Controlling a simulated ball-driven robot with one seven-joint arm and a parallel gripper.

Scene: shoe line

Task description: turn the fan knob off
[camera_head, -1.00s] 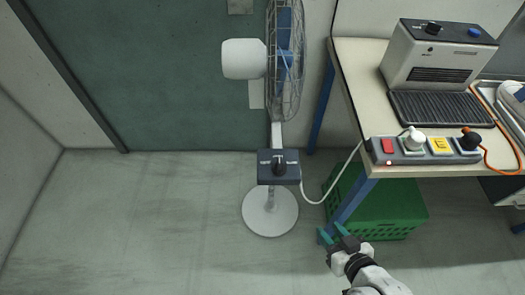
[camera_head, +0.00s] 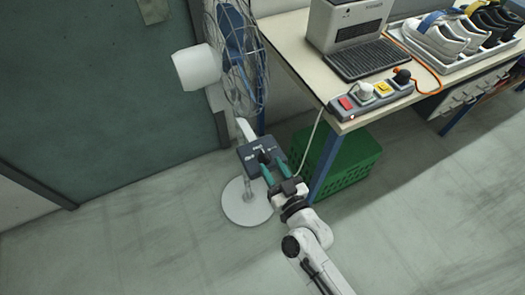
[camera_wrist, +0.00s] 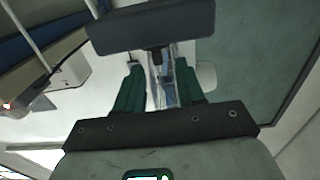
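The fan (camera_head: 238,62) stands on a round white base with a dark control box (camera_head: 252,151) on its pole. The black fan knob (camera_head: 264,157) is on the box, partly hidden by my gripper. My gripper (camera_head: 270,168) is right at the front of the box, its two green fingers apart with the knob near their tips. In the wrist view, the box (camera_wrist: 150,26) is seen edge-on beyond my gripper (camera_wrist: 159,66). A small dark part, likely the knob, shows between the fingertips; I cannot tell whether they touch it.
A workbench (camera_head: 290,45) stands to the right, with a power strip (camera_head: 372,100) on its near edge and a white cable hanging from it. A green crate (camera_head: 350,160) sits under the bench. Shoes lie in a tray at the back right. The floor left is clear.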

